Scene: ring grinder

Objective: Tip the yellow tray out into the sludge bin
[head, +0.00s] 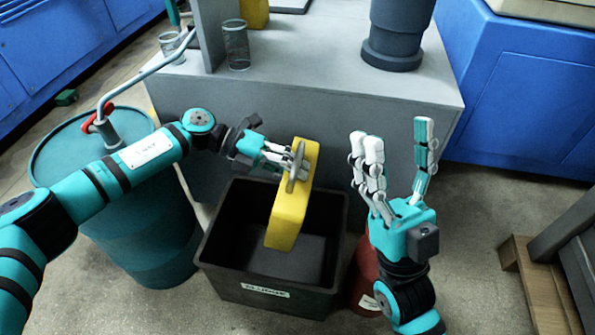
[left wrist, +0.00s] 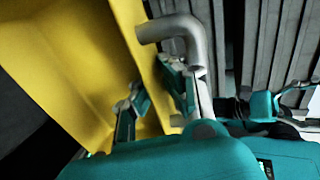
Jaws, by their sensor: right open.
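The yellow tray (head: 292,208) hangs steeply tilted above the open black sludge bin (head: 262,293). Its lower end is over the bin's opening. My left gripper (head: 290,163) is shut on the tray by its grey handle at the upper end. In the left wrist view the yellow tray (left wrist: 75,70) fills the left side, and the bent grey handle (left wrist: 185,35) runs between the fingers (left wrist: 160,100). The part of the bin floor that shows looks dark and bare. My right gripper (head: 396,140) is open and empty, to the right of the bin, fingers pointing up.
A teal drum (head: 145,240) with a pump stands left of the bin. A red container (head: 363,275) is close at the bin's right, partly hidden by my right arm. The grey machine table (head: 310,95) stands behind. A wooden pallet (head: 530,285) lies at right.

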